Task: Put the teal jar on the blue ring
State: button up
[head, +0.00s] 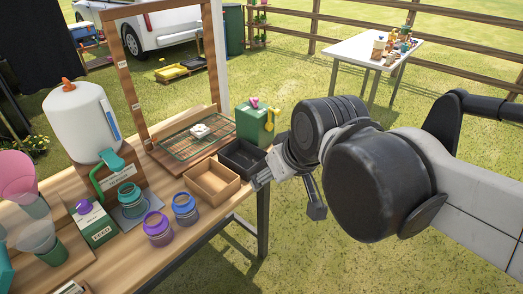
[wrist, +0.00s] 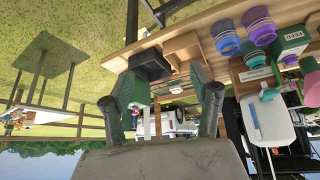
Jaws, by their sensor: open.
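The teal jar (head: 131,200) stands upright on a grey-blue square pad (head: 119,219) on the wooden table; it also shows in the wrist view (wrist: 254,54). A blue jar (head: 185,209) and a purple jar (head: 158,230) stand in front of it, to the right. I cannot make out a separate blue ring in either view. My gripper (head: 287,194) is at the table's right end, well to the right of the teal jar. In the wrist view its fingers (wrist: 174,100) are spread apart, with nothing held between them.
A wooden tray (head: 212,187) and a black tray (head: 242,160) lie between my gripper and the jars. A wooden frame (head: 132,75) rises behind.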

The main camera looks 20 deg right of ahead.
jog(key=s, duration=0.1)
jog(key=s+d+f+m, duration=0.1)
jog(key=s+d+m, duration=0.1)
jog(key=shift+d+f+t+h, duration=0.2)
jog(key=shift+f+t+h, duration=0.05)
jog(key=shift+t+h, duration=0.15)
